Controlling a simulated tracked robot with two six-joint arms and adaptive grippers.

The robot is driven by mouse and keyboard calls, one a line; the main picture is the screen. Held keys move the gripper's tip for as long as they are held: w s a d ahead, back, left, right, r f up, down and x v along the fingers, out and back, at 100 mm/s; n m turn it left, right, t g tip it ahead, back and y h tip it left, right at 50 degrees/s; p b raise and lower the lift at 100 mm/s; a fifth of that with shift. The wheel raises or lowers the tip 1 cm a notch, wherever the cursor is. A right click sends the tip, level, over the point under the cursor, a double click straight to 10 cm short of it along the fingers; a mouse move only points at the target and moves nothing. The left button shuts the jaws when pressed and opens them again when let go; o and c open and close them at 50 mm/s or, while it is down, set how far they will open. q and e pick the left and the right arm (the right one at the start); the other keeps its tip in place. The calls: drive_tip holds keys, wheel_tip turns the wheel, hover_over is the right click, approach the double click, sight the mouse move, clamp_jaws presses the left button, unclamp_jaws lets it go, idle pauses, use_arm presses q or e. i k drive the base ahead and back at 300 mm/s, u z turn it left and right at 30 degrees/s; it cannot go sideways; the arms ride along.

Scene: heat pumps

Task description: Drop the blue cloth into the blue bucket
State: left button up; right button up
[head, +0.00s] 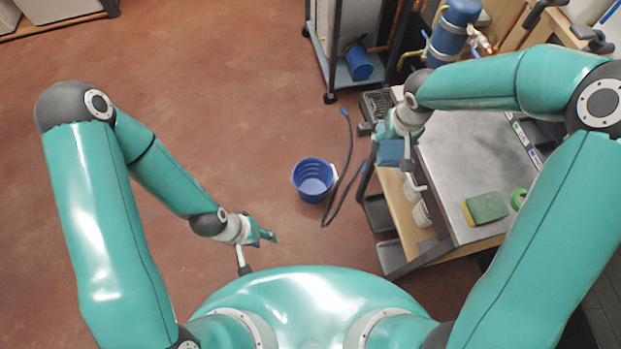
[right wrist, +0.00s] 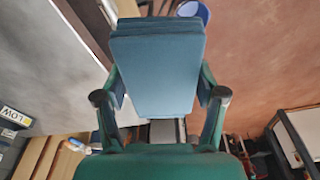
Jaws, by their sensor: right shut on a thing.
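The blue cloth (head: 390,153) is a folded, flat block in my right gripper (head: 385,138), above the left edge of the workbench. In the right wrist view the cloth (right wrist: 158,70) sits between the two fingers of the gripper (right wrist: 160,98). The blue bucket (head: 313,180) stands upright on the floor, left of the bench and apart from the cloth; its visible inside looks empty. Part of the bucket (right wrist: 194,11) shows at the top of the right wrist view, beyond the cloth. My left gripper (head: 266,236) hangs low over the floor, its finger gap unclear.
The workbench (head: 465,155) carries a green and yellow sponge (head: 486,208). A dark hose (head: 347,165) lies on the floor right beside the bucket. A rack behind (head: 345,85) holds a blue container (head: 358,62). The floor left of the bucket is clear.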

sight(314, 191)
drive_tip(key=i, duration=0.5)
drive_tip(key=z, duration=0.15)
drive_tip(key=k, duration=0.6)
drive_tip(key=u, duration=1.1)
drive_tip(key=i, duration=1.15)
drive_tip(key=z, duration=0.65)
